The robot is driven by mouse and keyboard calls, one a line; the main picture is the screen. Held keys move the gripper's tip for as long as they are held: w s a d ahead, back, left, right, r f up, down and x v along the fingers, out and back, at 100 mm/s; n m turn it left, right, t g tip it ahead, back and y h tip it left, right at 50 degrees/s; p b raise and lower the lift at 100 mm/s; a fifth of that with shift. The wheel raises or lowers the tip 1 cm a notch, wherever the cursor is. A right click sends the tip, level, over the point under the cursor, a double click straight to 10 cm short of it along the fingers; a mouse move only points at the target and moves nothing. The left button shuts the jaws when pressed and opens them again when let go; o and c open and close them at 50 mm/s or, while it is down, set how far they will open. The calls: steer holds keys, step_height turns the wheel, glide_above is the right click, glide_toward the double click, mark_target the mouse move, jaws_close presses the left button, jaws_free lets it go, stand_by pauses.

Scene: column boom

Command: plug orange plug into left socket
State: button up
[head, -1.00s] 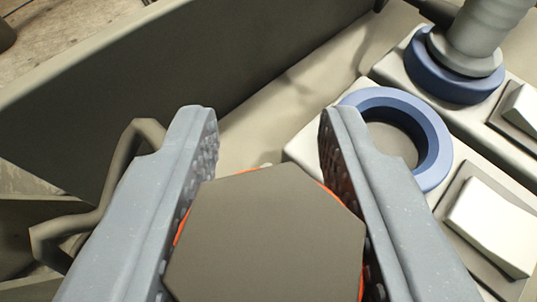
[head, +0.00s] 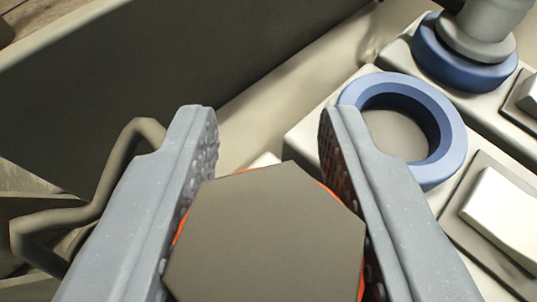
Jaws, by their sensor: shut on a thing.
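My gripper (head: 268,165) is shut on the orange plug (head: 328,190), one jaw on each side of it. The plug shows a grey-brown many-sided face toward the camera, with thin orange edges at its sides; its far end is hidden. A socket with a blue ring (head: 447,130) and a dark round opening lies to the right, beyond the right jaw, which overlaps the ring's left edge in the picture. A second blue-ringed socket (head: 440,62) at the top right has a grey ribbed plug (head: 485,25) in it. The held plug appears apart from both sockets.
White rocker switches (head: 500,215) sit beside the sockets on pale raised panels. A dark wall (head: 170,80) runs diagonally across the upper left. A bent metal handle (head: 110,185) is left of the left jaw. A pale floor strip (head: 290,95) lies between wall and panels.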

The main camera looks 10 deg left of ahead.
steer(key=o, duration=1.2)
steer(key=shift+c, duration=0.2)
steer(key=shift+s, duration=0.1)
steer(key=p+v, duration=0.2)
steer(key=v, duration=1.1)
steer(key=shift+s+p, duration=0.3)
steer(key=shift+p, duration=0.05)
steer(key=shift+d, duration=0.1)
